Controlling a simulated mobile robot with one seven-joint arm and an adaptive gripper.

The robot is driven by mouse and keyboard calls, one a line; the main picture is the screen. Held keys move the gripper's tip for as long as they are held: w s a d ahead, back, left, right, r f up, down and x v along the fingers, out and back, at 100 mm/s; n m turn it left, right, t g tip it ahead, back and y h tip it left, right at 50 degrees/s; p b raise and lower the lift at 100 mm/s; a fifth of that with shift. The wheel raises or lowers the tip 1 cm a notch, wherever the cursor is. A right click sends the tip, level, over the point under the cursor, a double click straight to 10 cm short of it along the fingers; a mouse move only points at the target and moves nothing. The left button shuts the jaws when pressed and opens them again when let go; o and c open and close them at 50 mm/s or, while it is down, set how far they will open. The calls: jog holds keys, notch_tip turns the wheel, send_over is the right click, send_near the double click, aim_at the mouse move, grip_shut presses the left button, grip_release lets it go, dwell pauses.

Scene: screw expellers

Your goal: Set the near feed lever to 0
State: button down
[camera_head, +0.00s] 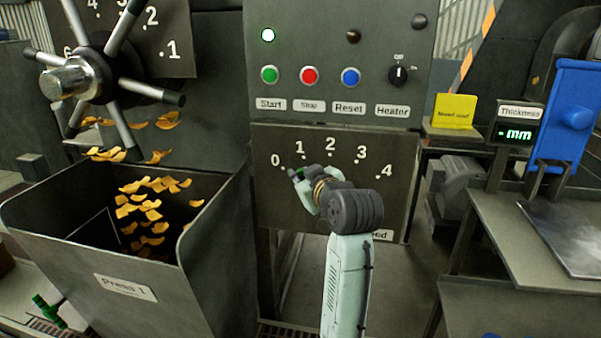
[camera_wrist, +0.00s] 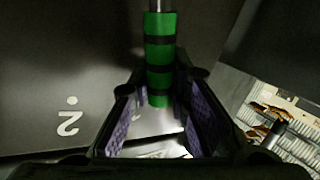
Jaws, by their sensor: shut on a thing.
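The feed panel (camera_head: 275,143) carries a dial with the marks 0 to 4 in an arc. The lever's green grip (camera_head: 297,174) shows just below the 0 and 1 marks in the head view. The rest of the lever and its pivot are hidden behind my gripper (camera_head: 303,182). In the wrist view the green grip (camera_wrist: 160,55) with dark bands runs between the two purple-padded fingers of my gripper (camera_wrist: 162,85), which is shut on it. The mark 2 shows left of the fingers there. I cannot tell exactly which mark the lever points at.
The Press 1 bin (camera_head: 125,287) with orange flakes stands left of the panel. A spoked handwheel (camera_head: 90,75) is above it. The button panel (camera_head: 335,100) is above the dial. A thickness display (camera_head: 517,130) and a metal table (camera_head: 540,225) are at right.

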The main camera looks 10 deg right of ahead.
jog(key=shift+w+a+f+n+g+h+p, duration=0.15)
jog(key=shift+w+a+f+n+g, duration=0.15)
jog(key=shift+a, duration=0.25)
jog(key=shift+w+a+f+n+g+h+p, duration=0.15)
jog(key=shift+a+f+n+g, duration=0.1)
jog(key=shift+a+n, duration=0.25)
jog(key=shift+w+a+f+n+g+h, duration=0.15)
jog(key=shift+a+f+n+g+h, duration=0.3)
jog(key=shift+a+f, duration=0.3)
jog(key=c, duration=1.8)
grip_release()
jog(key=shift+f, duration=0.1)
jog(key=v, duration=1.2)
jog(key=shift+a, duration=0.15)
